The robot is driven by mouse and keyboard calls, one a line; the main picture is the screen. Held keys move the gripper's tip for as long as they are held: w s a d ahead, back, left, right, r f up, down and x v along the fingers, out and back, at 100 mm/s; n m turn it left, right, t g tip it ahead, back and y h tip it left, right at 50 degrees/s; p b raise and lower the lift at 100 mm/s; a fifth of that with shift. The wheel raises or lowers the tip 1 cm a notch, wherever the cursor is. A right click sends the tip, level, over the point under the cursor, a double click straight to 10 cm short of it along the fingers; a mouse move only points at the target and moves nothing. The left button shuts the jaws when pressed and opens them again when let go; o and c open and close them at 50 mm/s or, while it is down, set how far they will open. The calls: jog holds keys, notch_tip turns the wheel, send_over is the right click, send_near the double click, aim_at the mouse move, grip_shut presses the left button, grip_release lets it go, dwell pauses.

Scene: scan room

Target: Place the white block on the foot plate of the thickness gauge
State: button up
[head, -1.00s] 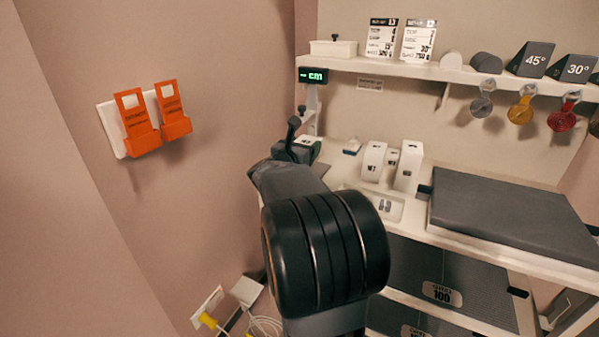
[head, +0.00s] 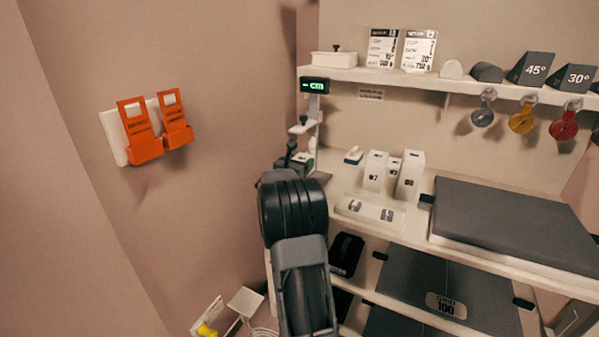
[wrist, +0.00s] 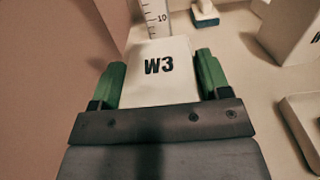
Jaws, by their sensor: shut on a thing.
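A white block marked W3 (wrist: 158,72) sits between the two green fingers of my gripper (wrist: 158,82) in the wrist view. My gripper is shut on it. The thickness gauge shows in the head view as a pale upright column with a green-lit "cm" display (head: 315,86) on top. Its ruler scale (wrist: 155,17) stands just beyond the block's far end in the wrist view. The foot plate is hidden or cannot be made out behind the block and my arm. I cannot tell whether the block touches the plate.
Other white blocks (head: 375,172) stand right of the gauge, near a low white stand (head: 370,209). A small blue-and-white item (wrist: 205,14) lies beyond the gripper. A dark grey pad (head: 510,222) covers the bench's right side. The wall (head: 220,200) is close on the left.

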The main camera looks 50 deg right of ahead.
jog(key=shift+w+d+f, duration=0.15)
jog(key=shift+w+f, duration=0.05)
jog(key=shift+f, duration=1.5)
jog(key=shift+f+b, duration=0.2)
jog(key=shift+b, duration=0.3)
jog(key=o, duration=1.1)
jog(key=shift+o, duration=0.2)
jog(key=shift+r, duration=0.2)
